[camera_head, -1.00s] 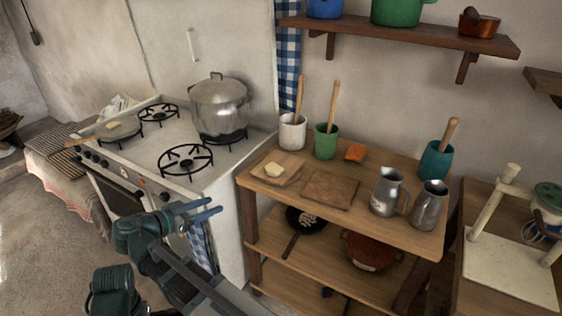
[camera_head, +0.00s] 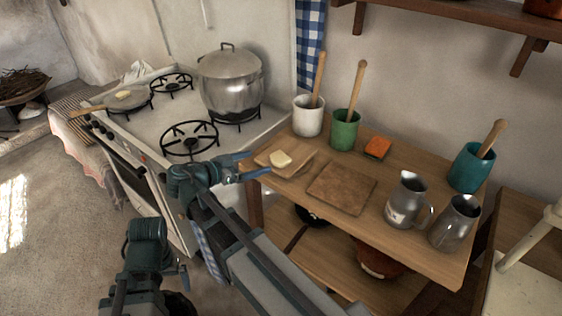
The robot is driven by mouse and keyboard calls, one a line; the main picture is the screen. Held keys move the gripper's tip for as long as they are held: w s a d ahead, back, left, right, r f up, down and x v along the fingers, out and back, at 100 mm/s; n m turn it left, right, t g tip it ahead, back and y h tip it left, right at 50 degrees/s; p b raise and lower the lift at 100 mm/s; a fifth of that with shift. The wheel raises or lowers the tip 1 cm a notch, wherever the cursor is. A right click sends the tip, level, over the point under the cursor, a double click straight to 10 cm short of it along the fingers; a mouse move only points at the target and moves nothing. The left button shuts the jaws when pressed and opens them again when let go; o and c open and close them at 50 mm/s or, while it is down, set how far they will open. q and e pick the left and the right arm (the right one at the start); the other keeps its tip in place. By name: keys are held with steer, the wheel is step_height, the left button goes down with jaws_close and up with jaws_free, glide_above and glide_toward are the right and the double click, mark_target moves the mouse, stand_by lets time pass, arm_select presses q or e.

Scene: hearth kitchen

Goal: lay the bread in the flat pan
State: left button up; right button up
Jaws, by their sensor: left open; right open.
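A small pale yellowish piece (camera_head: 281,158), which looks like the bread, lies on a small wooden board (camera_head: 300,166) at the left end of the wooden table. A flat pan (camera_head: 125,103) with a wooden handle sits on the stove's front left burner. A pale piece (camera_head: 123,95) lies in it, too small to identify. My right gripper (camera_head: 258,164) is open, its fingers pointing right at the table's left edge, left of the bread and apart from it. My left gripper (camera_head: 180,272) is low at the left, in front of the stove, and only partly distinct.
A large lidded pot (camera_head: 230,85) stands on the back right burner. A bare burner (camera_head: 188,138) is in front. White (camera_head: 308,117) and green (camera_head: 343,130) utensil crocks stand behind the bread. A brown board (camera_head: 341,188) and metal jugs (camera_head: 408,203) lie to its right.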

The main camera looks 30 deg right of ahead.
mark_target(276, 160)
steer(key=x, duration=0.4)
steer(key=shift+f+b, duration=0.1)
steer(key=shift+b, duration=0.25)
steer(key=shift+d+f+b, duration=0.35)
steer(key=shift+d+b, duration=0.05)
steer(key=shift+d, duration=0.05)
steer(key=b+x, duration=0.1)
steer(key=x, duration=0.2)
steer(key=shift+d+f, duration=0.15)
steer(key=shift+f, duration=0.15)
steer(key=shift+d+b, duration=0.3)
steer(key=c, duration=1.1)
